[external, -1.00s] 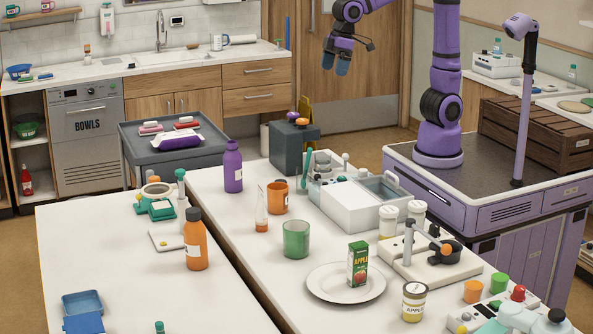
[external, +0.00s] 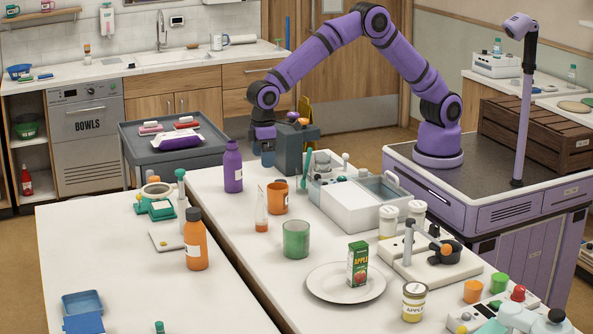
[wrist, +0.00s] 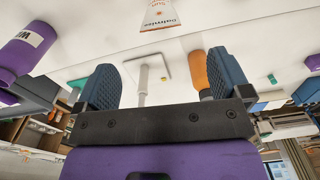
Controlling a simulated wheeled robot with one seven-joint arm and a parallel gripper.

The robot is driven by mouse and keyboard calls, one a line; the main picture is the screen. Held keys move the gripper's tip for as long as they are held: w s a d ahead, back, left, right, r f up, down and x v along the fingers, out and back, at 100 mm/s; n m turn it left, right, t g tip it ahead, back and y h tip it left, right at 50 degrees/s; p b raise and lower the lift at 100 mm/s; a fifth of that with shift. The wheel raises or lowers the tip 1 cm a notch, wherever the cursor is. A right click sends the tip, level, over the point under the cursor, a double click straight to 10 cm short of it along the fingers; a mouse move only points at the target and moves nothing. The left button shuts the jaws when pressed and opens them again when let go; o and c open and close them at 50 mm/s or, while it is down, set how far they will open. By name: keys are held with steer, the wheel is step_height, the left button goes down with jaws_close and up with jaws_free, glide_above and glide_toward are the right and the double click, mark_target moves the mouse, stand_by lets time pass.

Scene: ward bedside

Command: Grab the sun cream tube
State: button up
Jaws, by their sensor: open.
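The sun cream tube (external: 262,209) stands upright on its orange cap near the edge of the white table, left of the orange mug. It is pale with orange print. In the wrist view the tube (wrist: 160,14) shows at the top edge, partly cut off, ahead of the fingers and between their lines. My gripper (external: 268,159) is open and empty, pointing down near the table's far end, behind the tube and apart from it. Its two blue fingers (wrist: 165,80) are spread in the wrist view.
A purple bottle (external: 233,168) stands left of my gripper, and an orange mug (external: 278,199) close right of the tube. A green cup (external: 296,240) is in front. A grey box (external: 292,149) is right beside my gripper. An orange bottle (external: 196,244) stands on the left table.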

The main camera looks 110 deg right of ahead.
mark_target(261, 194)
steer(key=f, duration=0.1)
steer(key=w+f, duration=0.1)
steer(key=shift+a+f, duration=0.2)
steer(key=shift+f, duration=0.1)
step_height(261, 194, down, 5)
steer(key=shift+r, duration=0.1)
steer(key=shift+d+f, duration=0.15)
steer(key=shift+f, duration=1.2)
steer(key=shift+d+f, duration=0.15)
steer(key=shift+f, duration=1.2)
steer(key=shift+c, duration=0.3)
steer(key=c, duration=1.2)
steer(key=shift+r, duration=0.1)
